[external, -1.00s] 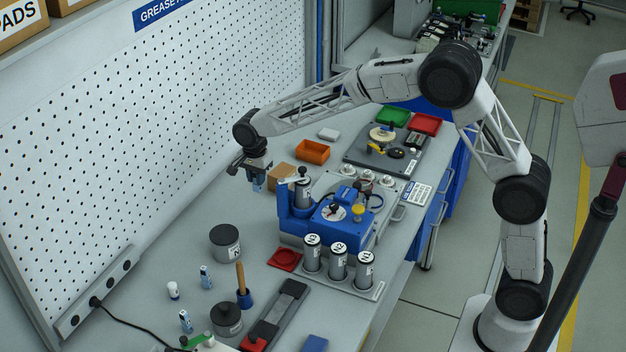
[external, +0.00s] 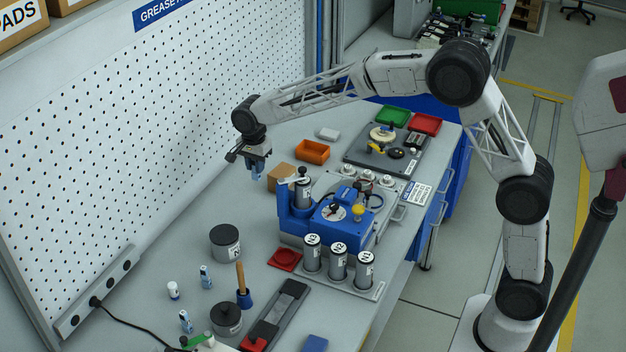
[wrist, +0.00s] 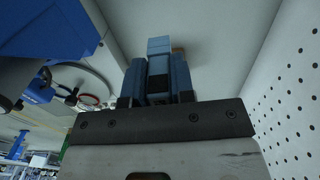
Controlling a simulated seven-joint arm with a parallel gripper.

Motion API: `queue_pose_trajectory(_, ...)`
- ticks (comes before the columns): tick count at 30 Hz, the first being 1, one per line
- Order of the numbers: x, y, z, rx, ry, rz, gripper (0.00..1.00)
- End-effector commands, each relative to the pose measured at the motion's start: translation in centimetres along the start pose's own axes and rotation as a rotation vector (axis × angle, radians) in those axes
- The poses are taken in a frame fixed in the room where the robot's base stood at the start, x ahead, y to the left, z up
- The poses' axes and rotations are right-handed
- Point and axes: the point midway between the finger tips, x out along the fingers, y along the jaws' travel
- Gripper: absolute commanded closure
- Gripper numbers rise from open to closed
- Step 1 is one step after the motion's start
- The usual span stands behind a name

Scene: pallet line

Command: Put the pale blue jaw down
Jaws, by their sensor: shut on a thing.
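My gripper (external: 257,173) hangs above the grey bench, left of the blue fixture and close to the pegboard. It is shut on the pale blue jaw (wrist: 159,47), a small block between its two darker blue fingers in the wrist view. In the external view the jaw is too small to tell from the fingers. The gripper is clear of the bench, with bare surface around it.
The blue fixture (external: 325,227) and a small brown box (external: 281,176) stand right of my gripper. An orange bin (external: 313,151) is beyond. Small pale blue-and-white pieces (external: 206,277) stand near a grey pot (external: 225,246).

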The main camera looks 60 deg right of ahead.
Motion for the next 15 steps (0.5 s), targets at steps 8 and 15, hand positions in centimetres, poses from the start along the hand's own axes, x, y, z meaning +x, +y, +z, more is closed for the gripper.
queue_pose_trajectory(8, -4.2, 0.7, 1.1, -0.003, 0.000, 0.000, 1.00)
queue_pose_trajectory(15, -4.4, 3.5, 5.1, -0.007, 0.000, 0.000, 1.00)
